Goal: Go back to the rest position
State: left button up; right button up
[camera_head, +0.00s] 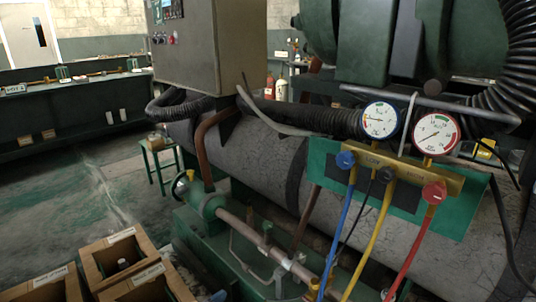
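Neither of my grippers shows in the head view. A brass gauge manifold (408,174) hangs in front of a green plate (457,215) on the machine at the right. It carries a blue-rimmed gauge (380,120) and a red-rimmed gauge (436,133). A blue knob (345,160) and a red knob (434,193) sit at its ends. A blue hose (344,236), a yellow hose (371,242) and a red hose (408,251) run down from it. The yellow and red hoses leave the frame at the bottom.
The large grey cylinder (268,165) and green pipework (212,205) fill the middle and right. Wooden boxes (118,255) with labels stand at the lower left. A small green stool (159,163) stands behind. The floor (95,195) at the left is clear.

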pick_arm(q)
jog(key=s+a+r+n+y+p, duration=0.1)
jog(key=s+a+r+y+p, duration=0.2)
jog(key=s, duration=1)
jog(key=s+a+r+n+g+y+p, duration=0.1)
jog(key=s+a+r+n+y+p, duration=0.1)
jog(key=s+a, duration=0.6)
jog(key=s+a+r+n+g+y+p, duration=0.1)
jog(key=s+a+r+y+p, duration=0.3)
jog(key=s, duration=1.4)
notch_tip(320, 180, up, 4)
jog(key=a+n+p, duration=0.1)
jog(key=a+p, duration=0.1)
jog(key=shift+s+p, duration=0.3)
jog(key=shift+p, duration=0.05)
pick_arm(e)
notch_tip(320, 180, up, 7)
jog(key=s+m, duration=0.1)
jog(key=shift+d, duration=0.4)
